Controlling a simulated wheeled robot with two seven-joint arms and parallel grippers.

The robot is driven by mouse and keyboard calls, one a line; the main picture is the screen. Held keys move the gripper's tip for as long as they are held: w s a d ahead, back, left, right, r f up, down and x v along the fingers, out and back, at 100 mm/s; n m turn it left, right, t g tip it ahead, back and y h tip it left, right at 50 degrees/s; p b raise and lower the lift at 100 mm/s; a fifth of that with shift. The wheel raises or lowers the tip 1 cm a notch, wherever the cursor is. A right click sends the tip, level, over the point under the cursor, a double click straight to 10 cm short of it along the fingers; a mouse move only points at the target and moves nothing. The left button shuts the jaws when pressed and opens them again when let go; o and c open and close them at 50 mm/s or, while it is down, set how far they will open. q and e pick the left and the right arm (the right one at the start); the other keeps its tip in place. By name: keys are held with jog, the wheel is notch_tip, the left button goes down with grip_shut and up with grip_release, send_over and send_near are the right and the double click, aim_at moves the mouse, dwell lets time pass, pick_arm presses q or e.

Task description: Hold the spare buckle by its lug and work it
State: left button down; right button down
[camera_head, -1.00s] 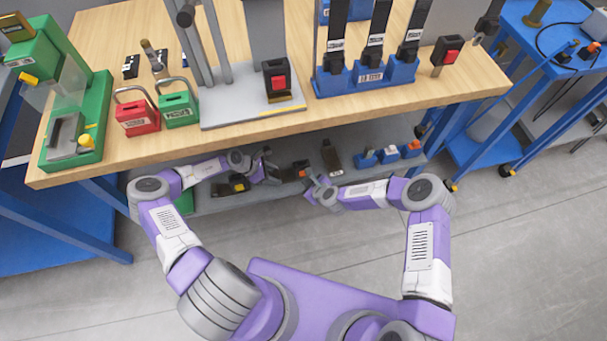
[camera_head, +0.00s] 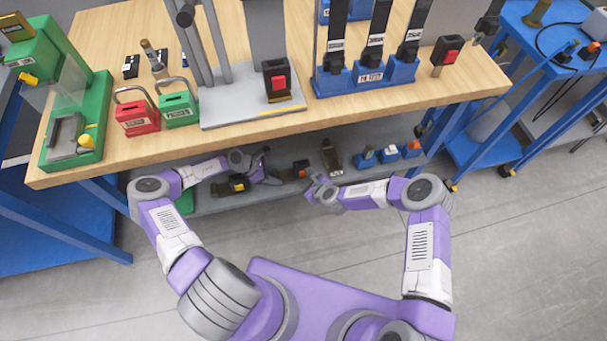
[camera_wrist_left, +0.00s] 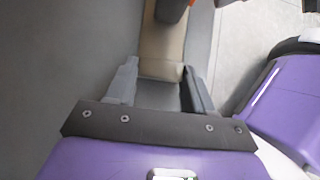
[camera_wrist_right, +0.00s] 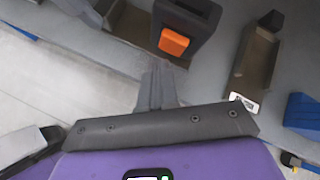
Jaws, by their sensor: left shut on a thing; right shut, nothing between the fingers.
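The spare buckle (camera_wrist_right: 186,28) is a dark block with an orange button, low at the bench's lower shelf. It also shows in the head view (camera_head: 300,168), and its edge is at the top of the left wrist view (camera_wrist_left: 171,10). My left gripper (camera_wrist_left: 159,85) is shut on its tan lug (camera_wrist_left: 162,45). In the head view this gripper (camera_head: 266,168) is left of the buckle, partly hidden. My right gripper (camera_wrist_right: 157,72) is shut and empty, its fingertips close to the orange button (camera_wrist_right: 174,43). I cannot tell whether they touch. In the head view it (camera_head: 313,186) is right of the buckle.
The lower shelf (camera_head: 225,202) also holds a tan channel-shaped piece (camera_wrist_right: 254,65) right of the buckle and several blue-based parts (camera_head: 388,154). The bench top (camera_head: 240,143) overhangs the grippers. Red (camera_head: 137,116) and green (camera_head: 178,109) padlock-like blocks stand above.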

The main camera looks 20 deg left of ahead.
jog(key=shift+w+a, duration=0.1)
jog(key=shift+w, duration=0.05)
jog(key=shift+w+a, duration=0.15)
jog(key=shift+w, duration=0.05)
jog(key=shift+w+a, duration=0.25)
jog(key=shift+w, duration=0.2)
dwell(0.7)
jog(key=shift+s+d, duration=0.5)
jog(key=shift+s, duration=0.3)
jog(key=shift+s+d, duration=0.45)
jog(key=shift+s, duration=0.25)
jog(key=shift+s+d, duration=0.4)
jog(key=shift+s, duration=0.35)
jog(key=shift+s+d, duration=0.45)
jog(key=shift+s, duration=0.25)
